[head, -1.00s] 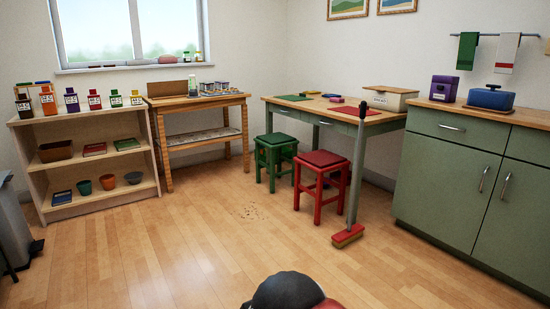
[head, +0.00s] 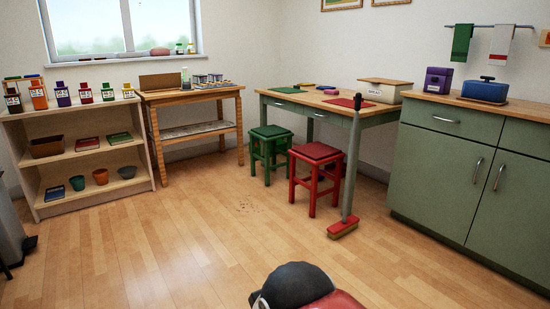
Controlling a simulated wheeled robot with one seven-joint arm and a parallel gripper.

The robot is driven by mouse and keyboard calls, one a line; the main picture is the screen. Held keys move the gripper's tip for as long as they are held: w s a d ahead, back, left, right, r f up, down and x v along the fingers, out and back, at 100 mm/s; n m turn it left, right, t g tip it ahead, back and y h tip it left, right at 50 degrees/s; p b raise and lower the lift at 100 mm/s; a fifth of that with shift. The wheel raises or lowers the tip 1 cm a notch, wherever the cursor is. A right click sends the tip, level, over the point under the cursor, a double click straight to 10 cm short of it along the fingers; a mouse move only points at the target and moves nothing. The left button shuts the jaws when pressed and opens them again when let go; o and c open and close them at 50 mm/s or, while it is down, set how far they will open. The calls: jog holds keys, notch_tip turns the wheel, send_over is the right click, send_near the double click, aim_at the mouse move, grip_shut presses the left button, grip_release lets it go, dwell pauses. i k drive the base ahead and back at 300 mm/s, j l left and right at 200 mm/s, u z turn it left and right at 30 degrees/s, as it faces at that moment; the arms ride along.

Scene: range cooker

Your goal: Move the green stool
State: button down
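The green stool (head: 270,148) stands upright on the floor at the left front leg of the table. Its seat is dark green and its legs are green. The red stool (head: 317,176) stands to its right and nearer to me, with a small gap between them. A dark rounded part and a red part of my own arm show at the bottom edge of the head view. My gripper's fingers are not in view.
A broom (head: 347,185) stands upright right of the red stool, before the table (head: 330,106). Green cabinets (head: 445,180) stand at right, a wooden shelf (head: 75,165) and side table (head: 190,95) at left. Small crumbs (head: 247,204) lie on the otherwise clear middle floor.

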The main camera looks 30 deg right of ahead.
aim_at(267, 134)
jog(key=i+z, duration=0.35)
jog(key=i, duration=1.65)
jog(key=i+z, duration=0.1)
jog(key=i, duration=0.9)
jog(key=i+j, duration=0.2)
jog(key=i, duration=0.85)
jog(key=i+j, duration=0.1)
jog(key=i, duration=0.95)
jog(key=l+z, duration=0.05)
